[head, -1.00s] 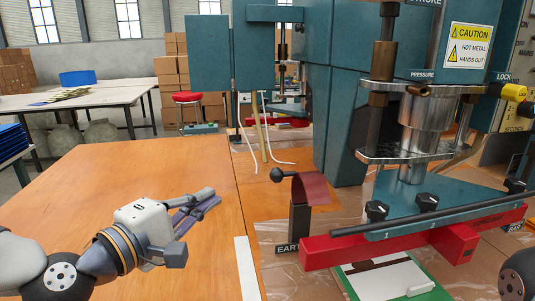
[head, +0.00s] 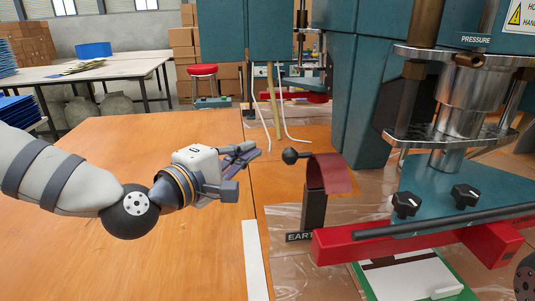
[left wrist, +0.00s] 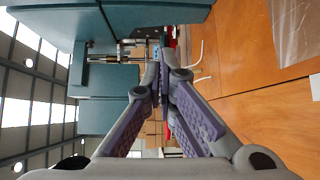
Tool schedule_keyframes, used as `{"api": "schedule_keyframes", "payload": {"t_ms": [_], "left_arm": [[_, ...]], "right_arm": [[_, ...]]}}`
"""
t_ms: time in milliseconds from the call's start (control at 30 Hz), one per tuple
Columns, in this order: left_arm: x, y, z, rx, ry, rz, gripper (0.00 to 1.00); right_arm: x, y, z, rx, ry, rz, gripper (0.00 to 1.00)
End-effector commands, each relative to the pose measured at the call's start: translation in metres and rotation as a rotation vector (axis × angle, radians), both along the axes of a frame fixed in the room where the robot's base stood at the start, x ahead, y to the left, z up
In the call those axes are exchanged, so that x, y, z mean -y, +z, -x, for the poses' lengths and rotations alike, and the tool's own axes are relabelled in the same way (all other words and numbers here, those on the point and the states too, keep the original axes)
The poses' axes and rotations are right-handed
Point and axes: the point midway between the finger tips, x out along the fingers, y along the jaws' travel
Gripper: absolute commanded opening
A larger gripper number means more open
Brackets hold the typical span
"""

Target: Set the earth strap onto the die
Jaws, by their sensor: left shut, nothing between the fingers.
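The earth strap (head: 333,174), a dark red curved band, hangs over the top of a black post (head: 313,208) with a black ball knob (head: 291,156). A partly hidden label reading "EART" (head: 299,237) is at the post's foot. A green-edged board with a white top (head: 408,277) and a dark brown strip lies below the press; I cannot tell which part is the die. My left gripper (head: 252,148) is shut and empty above the orange table, left of the strap and apart from it. Its closed fingers (left wrist: 165,65) fill the middle of the left wrist view. My right gripper is not seen.
The teal press with its steel column (head: 467,100) and red bar (head: 340,244) stands at the right. White cables (head: 290,115) hang behind. The orange table (head: 90,240) at the left is clear.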

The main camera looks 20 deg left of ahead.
Motion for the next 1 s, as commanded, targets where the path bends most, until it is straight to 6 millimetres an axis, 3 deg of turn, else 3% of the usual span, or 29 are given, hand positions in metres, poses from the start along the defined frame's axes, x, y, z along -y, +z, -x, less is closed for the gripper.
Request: {"api": "schedule_keyframes", "payload": {"t_ms": [133, 433, 833, 1000], "left_arm": [[0.012, -0.005, -0.03, -0.003, -0.001, -0.002, 0.0], [0.04, 0.004, -0.004, 0.005, -0.002, 0.001, 0.0], [0.041, 0.002, -0.003, 0.005, 0.0, -0.001, 0.0], [0.042, -0.003, -0.011, 0.048, 0.0, -0.022, 0.0]], "right_arm": [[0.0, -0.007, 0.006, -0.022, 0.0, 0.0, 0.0], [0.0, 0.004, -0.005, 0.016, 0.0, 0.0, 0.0], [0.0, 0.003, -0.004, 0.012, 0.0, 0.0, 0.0], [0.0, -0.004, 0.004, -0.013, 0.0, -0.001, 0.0]]}}
